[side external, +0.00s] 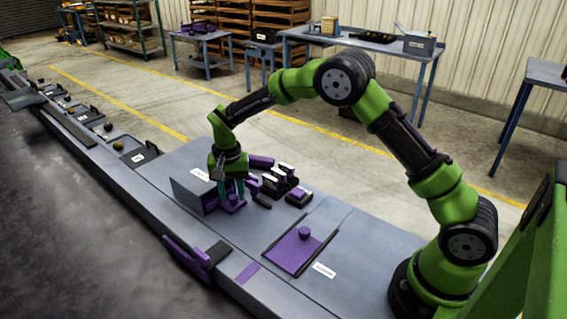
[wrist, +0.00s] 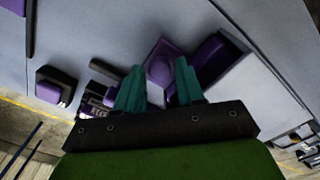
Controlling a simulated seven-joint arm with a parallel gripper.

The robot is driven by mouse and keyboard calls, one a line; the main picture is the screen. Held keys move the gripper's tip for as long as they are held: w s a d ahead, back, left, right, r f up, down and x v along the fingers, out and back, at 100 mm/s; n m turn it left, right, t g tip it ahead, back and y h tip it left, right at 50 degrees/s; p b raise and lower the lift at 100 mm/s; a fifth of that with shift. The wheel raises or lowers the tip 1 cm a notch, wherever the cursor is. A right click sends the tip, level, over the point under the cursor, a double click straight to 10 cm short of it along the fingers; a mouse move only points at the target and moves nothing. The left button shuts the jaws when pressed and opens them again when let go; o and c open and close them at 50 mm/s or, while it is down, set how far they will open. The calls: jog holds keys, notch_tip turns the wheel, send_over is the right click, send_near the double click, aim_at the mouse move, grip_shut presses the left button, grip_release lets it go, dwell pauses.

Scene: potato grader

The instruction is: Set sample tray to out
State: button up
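A grey box (side external: 190,196) with a white label too small to read stands on the bench. A purple tray-like piece with a raised knob (side external: 232,201) sits at its side; it looks like the sample tray, but I cannot read a name. In the wrist view the purple piece (wrist: 160,67) lies between and beyond my fingertips, beside the grey box wall (wrist: 245,92). My gripper (side external: 235,188) points down over it. Its teal fingers (wrist: 159,68) are apart, with the knob between them in the picture. I cannot tell whether they touch it.
A purple sliding plate with a knob (side external: 292,252) lies between dark rails to the right. A black block with a purple top (side external: 299,196) and several black-and-purple parts (side external: 277,183) stand close behind my gripper. A purple lever (side external: 188,256) is at the front edge. Bench between is clear.

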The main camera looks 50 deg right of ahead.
jog(key=shift+f, duration=0.35)
grip_shut()
jog(key=shift+s, duration=0.1)
jog(key=s, duration=1.3)
jog(key=shift+s, duration=0.3)
grip_release()
jog(key=shift+r, duration=0.1)
